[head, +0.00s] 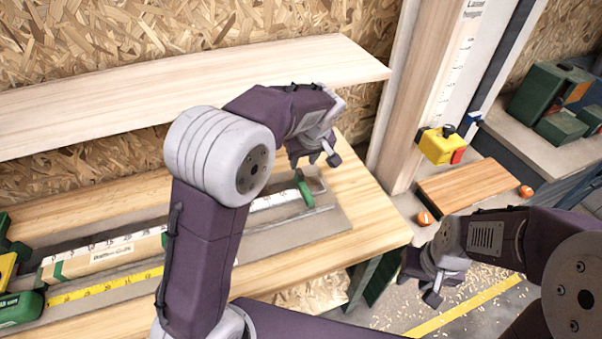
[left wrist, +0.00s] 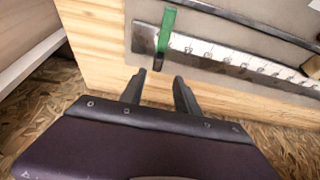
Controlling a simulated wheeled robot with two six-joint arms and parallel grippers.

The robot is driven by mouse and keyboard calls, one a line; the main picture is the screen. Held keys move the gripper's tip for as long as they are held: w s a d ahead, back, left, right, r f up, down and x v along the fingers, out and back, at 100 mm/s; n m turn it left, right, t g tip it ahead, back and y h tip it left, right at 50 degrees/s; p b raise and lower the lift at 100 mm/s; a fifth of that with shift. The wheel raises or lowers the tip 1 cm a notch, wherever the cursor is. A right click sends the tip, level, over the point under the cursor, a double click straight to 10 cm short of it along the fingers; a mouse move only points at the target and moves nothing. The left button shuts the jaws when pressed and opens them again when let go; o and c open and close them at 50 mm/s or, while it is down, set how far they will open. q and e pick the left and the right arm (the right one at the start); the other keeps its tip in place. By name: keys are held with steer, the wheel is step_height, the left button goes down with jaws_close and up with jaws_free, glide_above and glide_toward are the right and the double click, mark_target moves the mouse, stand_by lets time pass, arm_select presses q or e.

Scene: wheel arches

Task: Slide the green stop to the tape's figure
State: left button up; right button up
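The green stop (head: 305,190) sits across the white scale (head: 270,201) near the right end of the grey rail on the bench. It also shows in the left wrist view (left wrist: 167,30). A yellow tape (head: 105,288) runs out from a green case (head: 20,310) at the left; its end is hidden behind my left arm, and I cannot read its figure. My left gripper (head: 318,159) is above and beyond the stop, apart from it; its fingers (left wrist: 159,86) are spread and empty. My right gripper (head: 417,285) hangs past the bench's right end, its opening unclear.
A pale wooden shelf (head: 180,90) runs above the bench's back. A wooden post (head: 415,100) stands right of the bench. A yellow block-shaped tool (head: 440,146) and a wooden board (head: 475,186) are further right. The bench's right corner (head: 370,220) is bare.

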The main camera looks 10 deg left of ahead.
mark_target(300, 172)
arm_select(q)
steer(key=x, duration=0.8)
steer(key=shift+w+d+f, duration=0.1)
steer(key=shift+w+f, duration=0.1)
steer(key=shift+f, duration=0.05)
steer(key=shift+w+f, duration=0.1)
jaws_close()
stand_by(0.9)
